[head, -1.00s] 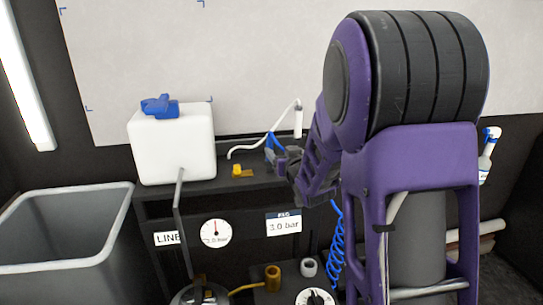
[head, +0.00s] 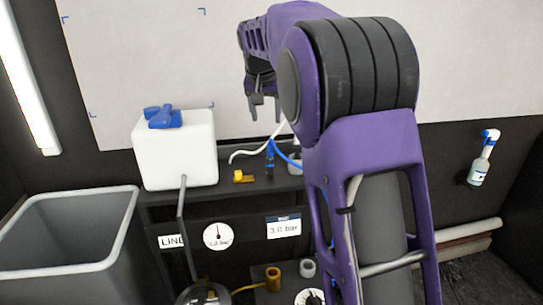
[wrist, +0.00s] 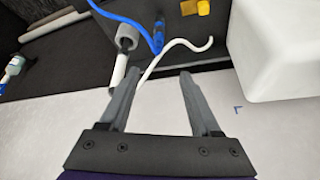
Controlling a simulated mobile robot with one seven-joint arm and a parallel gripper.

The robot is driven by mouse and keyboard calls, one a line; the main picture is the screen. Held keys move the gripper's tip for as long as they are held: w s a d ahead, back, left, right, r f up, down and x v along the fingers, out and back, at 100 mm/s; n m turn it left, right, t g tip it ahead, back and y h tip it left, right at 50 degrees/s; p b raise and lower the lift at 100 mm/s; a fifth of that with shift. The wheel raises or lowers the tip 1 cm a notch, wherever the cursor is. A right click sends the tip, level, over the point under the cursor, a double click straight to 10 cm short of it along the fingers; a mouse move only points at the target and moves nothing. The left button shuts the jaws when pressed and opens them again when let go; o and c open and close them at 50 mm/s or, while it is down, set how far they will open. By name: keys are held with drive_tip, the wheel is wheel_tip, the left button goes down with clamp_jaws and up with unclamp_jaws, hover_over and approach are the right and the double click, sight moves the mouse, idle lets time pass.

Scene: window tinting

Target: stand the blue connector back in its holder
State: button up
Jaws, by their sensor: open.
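The blue connector (head: 270,158) stands upright on the dark shelf, with the blue hose (head: 287,158) running from its top. Its lower end is dark, and I cannot make out the holder there or how deeply the connector sits. The connector also shows in the wrist view (wrist: 158,38), beyond my fingertips. My gripper (head: 265,108) is open and empty, above the connector and apart from it, in front of the pale panel. In the wrist view the open fingers (wrist: 159,76) have nothing between them.
A white tank (head: 175,150) with a blue fitting on top stands left on the shelf. A yellow block (head: 244,176) lies left of the connector. A grey bin (head: 65,240) stands lower left.

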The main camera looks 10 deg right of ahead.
sight(269, 146)
drive_tip(key=shift+g, duration=0.6)
drive_tip(key=x, duration=0.6)
drive_tip(key=b+x, duration=0.1)
drive_tip(key=x, duration=0.3)
drive_tip(key=shift+s+a+f, duration=0.1)
drive_tip(key=shift+s+a, duration=0.1)
drive_tip(key=shift+s, duration=0.15)
drive_tip(key=shift+w+x, duration=0.2)
drive_tip(key=shift+x, duration=2.55)
drive_tip(key=shift+c, duration=0.3)
clamp_jaws()
